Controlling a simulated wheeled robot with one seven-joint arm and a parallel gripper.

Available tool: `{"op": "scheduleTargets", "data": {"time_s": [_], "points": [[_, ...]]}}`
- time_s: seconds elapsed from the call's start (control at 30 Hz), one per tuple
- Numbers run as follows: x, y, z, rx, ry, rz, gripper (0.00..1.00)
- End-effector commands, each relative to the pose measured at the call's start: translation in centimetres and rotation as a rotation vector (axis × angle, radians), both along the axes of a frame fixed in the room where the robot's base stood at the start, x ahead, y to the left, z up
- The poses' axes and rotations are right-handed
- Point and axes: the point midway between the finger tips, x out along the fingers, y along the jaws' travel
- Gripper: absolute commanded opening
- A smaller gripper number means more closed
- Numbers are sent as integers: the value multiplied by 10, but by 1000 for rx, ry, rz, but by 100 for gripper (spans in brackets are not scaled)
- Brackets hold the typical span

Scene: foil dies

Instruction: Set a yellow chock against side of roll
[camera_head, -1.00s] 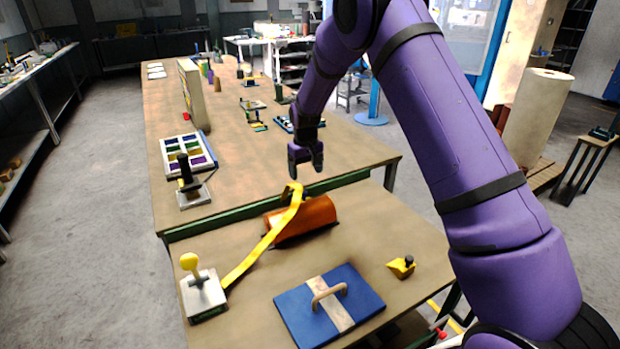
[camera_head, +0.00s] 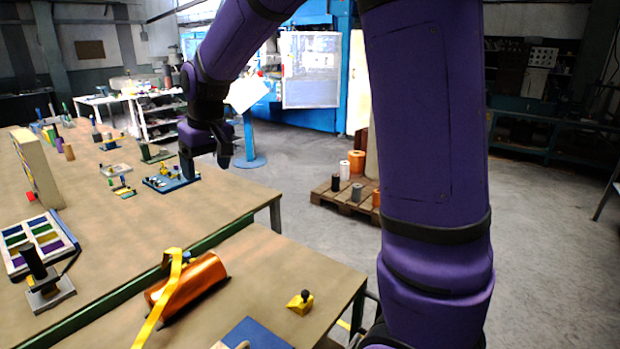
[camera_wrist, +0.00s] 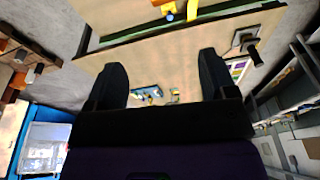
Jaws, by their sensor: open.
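The yellow chock (camera_head: 300,302), a small wedge with a dark knob, rests on the near table in the head view. It stands apart from the roll, to its right. The orange-copper roll (camera_head: 205,278) lies on its side on the same table. A yellow strap (camera_head: 170,290) runs over its left part. My gripper (camera_head: 206,168) is raised and empty, pointing down, beyond the roll and chock. In the wrist view its two dark fingers are wide apart (camera_wrist: 162,75) with nothing held between them. Part of the strap (camera_wrist: 193,12) shows at the top there; I cannot make out the chock.
A blue board (camera_head: 258,334) lies in front of the chock, partly cut off. The far table holds a compartment tray (camera_head: 38,242), a dark-handled stand (camera_head: 45,285) and a blue tray of small parts (camera_head: 170,180). The tabletop around the chock is clear.

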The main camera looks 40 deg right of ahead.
Motion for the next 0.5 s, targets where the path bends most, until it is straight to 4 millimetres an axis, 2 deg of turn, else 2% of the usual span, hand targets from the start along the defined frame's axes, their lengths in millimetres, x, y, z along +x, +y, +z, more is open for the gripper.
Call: {"op": "scheduleTargets", "data": {"time_s": [0.03,0.2,0.33,0.5], "points": [[-18,-3,14,3,-20,-6,78],[-74,-11,45,8,-69,-26,78],[-119,-16,61,9,-107,-41,78],[-177,-21,72,7,-158,-60,78]]}}
